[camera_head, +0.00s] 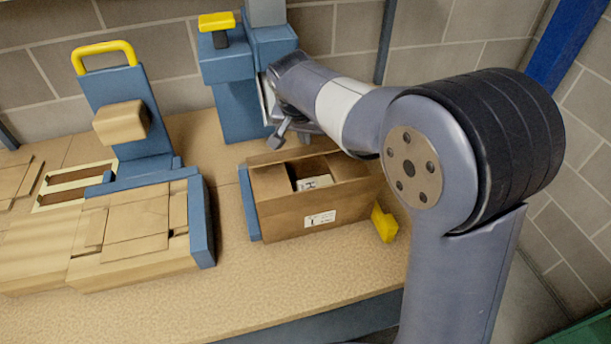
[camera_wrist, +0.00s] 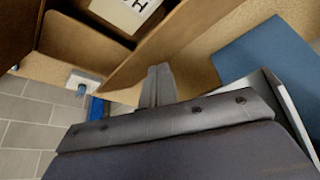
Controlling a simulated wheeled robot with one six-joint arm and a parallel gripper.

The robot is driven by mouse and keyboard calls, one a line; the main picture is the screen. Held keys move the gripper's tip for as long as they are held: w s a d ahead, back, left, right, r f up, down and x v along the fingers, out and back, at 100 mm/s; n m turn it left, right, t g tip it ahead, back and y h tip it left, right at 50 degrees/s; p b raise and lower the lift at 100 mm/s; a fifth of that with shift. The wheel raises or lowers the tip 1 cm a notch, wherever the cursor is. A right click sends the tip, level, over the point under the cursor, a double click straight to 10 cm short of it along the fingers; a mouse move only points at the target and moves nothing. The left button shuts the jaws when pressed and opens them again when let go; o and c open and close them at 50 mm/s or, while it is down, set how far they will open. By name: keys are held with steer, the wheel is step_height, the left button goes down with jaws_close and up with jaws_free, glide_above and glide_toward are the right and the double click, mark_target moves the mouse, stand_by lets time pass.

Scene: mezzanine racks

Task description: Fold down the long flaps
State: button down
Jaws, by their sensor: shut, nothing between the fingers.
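An open brown carton (camera_head: 280,218) stands on the workbench with a white label on its front wall. Its short flaps lie folded inward at left and right, and a white printed item (camera_head: 314,182) shows in the gap between them. The back long flap (camera_head: 290,154) stands up. I cannot tell how the front long flap lies. My gripper (camera_head: 283,130) is behind the carton, partly hidden by my arm. In the wrist view my gripper (camera_wrist: 158,72) is shut and empty, beside the outer face of the raised flap (camera_wrist: 165,45). I cannot tell whether they touch.
A blue machine (camera_head: 240,90) with a yellow-topped lever stands behind the carton. Blue guides and a yellow block (camera_head: 384,224) flank the carton. A blue stand with a yellow handle (camera_head: 105,50) and flat cartons (camera_head: 130,235) fill the left. The bench front is clear.

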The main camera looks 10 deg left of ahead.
step_height(320, 180, up, 3)
steer(key=shift+f+p, duration=0.1)
steer(key=shift+p, duration=0.6)
